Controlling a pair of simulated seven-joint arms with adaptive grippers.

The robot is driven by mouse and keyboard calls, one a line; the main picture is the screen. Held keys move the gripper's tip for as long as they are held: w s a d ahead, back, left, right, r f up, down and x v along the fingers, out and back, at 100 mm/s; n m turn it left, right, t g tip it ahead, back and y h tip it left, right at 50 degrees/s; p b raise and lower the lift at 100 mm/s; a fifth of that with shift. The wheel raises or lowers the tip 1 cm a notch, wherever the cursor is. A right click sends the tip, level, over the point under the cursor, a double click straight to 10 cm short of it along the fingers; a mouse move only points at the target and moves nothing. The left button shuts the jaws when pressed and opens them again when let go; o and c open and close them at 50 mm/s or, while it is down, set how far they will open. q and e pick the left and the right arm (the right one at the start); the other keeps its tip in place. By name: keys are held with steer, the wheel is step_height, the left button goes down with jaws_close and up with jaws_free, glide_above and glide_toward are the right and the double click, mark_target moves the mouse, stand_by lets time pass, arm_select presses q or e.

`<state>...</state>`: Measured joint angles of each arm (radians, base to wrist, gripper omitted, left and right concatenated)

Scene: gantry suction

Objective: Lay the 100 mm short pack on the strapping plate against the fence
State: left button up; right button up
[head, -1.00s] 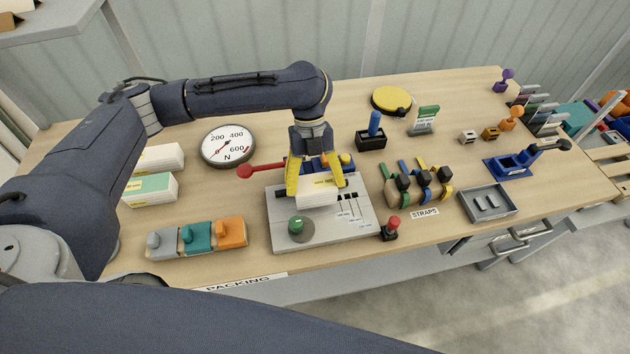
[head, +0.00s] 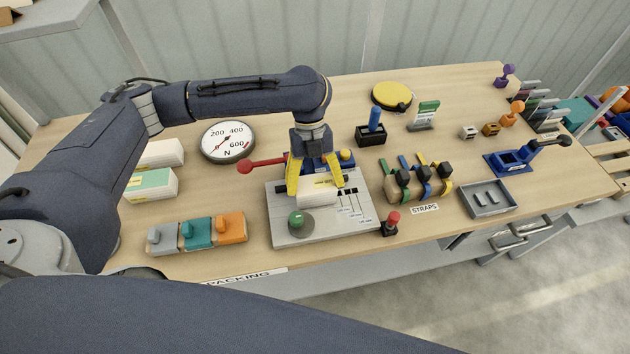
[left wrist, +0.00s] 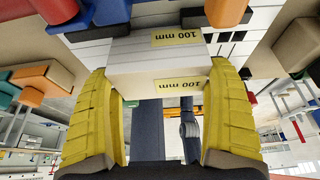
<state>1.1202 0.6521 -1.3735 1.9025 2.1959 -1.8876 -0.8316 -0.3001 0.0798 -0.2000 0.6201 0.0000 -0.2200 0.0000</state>
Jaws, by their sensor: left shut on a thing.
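The short pack (head: 317,196) is a white block between the yellow fingers of my left gripper (head: 315,190), over the grey strapping plate (head: 285,230). In the left wrist view the pack (left wrist: 140,82) carries yellow labels reading 100 mm, and my left gripper (left wrist: 160,115) is shut on it from both sides. The pack is at or just above the plate; I cannot tell whether it touches. The fence is largely hidden behind the gripper and pack. My right gripper is not in view.
A green knob (head: 296,218) stands on the plate's front. A red lever (head: 262,164) lies behind left, a red-topped button (head: 391,222) at the right. Straps (head: 424,180) stand to the right, coloured blocks (head: 197,234) to the left. Two white packs (head: 150,185) lie further left.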

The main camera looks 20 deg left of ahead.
arm_select(q)
steer(key=shift+f, duration=0.15)
steer(key=o, duration=1.2)
steer(key=shift+c, duration=0.2)
steer(key=v, duration=1.2)
steer(key=shift+w, duration=0.1)
